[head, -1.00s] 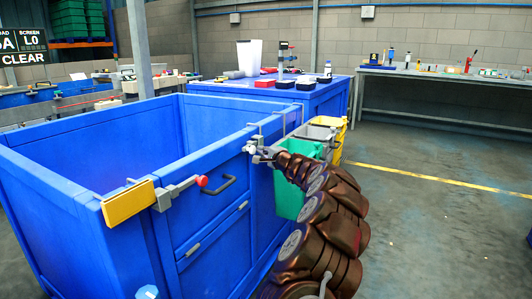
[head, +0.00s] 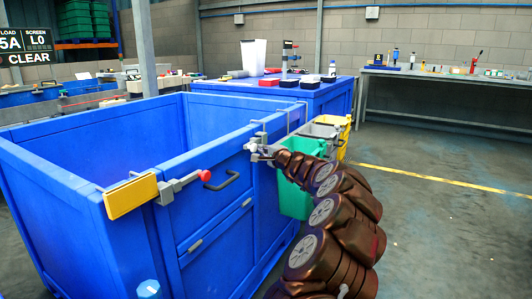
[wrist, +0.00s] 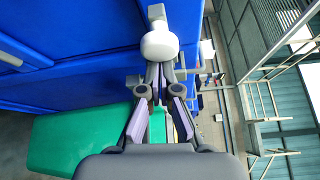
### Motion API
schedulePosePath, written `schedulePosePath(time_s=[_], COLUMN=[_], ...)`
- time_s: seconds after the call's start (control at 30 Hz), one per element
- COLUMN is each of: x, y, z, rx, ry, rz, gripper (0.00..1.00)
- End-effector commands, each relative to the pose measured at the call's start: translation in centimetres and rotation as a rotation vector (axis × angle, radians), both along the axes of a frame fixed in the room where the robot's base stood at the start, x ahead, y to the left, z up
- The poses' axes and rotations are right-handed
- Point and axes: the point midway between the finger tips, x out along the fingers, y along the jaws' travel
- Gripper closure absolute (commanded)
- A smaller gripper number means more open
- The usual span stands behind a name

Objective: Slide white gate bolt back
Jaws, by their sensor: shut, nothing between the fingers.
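The white gate bolt's round knob (head: 252,147) is at the upper right of the blue bin's front side in the head view, by a grey bracket. It is large in the wrist view (wrist: 159,42), on a grey stem just beyond the fingertips. My gripper (wrist: 160,74) is shut and empty, its tips right at the knob's near side; I cannot tell whether they touch. In the head view my gripper (head: 266,153) is small and partly merges with the bolt hardware. The blue bin (head: 225,205) has a gate panel with a dark handle (head: 222,181).
A red-knobbed bolt (head: 204,175) and a yellow plate (head: 131,197) sit on the bin's near corner. Green (head: 296,195), grey and yellow bins stand close beside my arm. A blue table (head: 325,96) is behind. The floor at right is open.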

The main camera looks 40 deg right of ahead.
Motion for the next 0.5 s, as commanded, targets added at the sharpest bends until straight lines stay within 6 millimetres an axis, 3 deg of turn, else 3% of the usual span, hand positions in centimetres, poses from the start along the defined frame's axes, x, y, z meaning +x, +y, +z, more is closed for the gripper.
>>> schedulePosePath(time_s=[0.2,0.5], x=[-0.2,-0.4], y=[2.1,2.7], z=[-0.2,-0.1], rx=[-0.002,-0.002], ry=[-0.004,-0.001], rz=[0.004,0.004], gripper=[1.0,1.0])
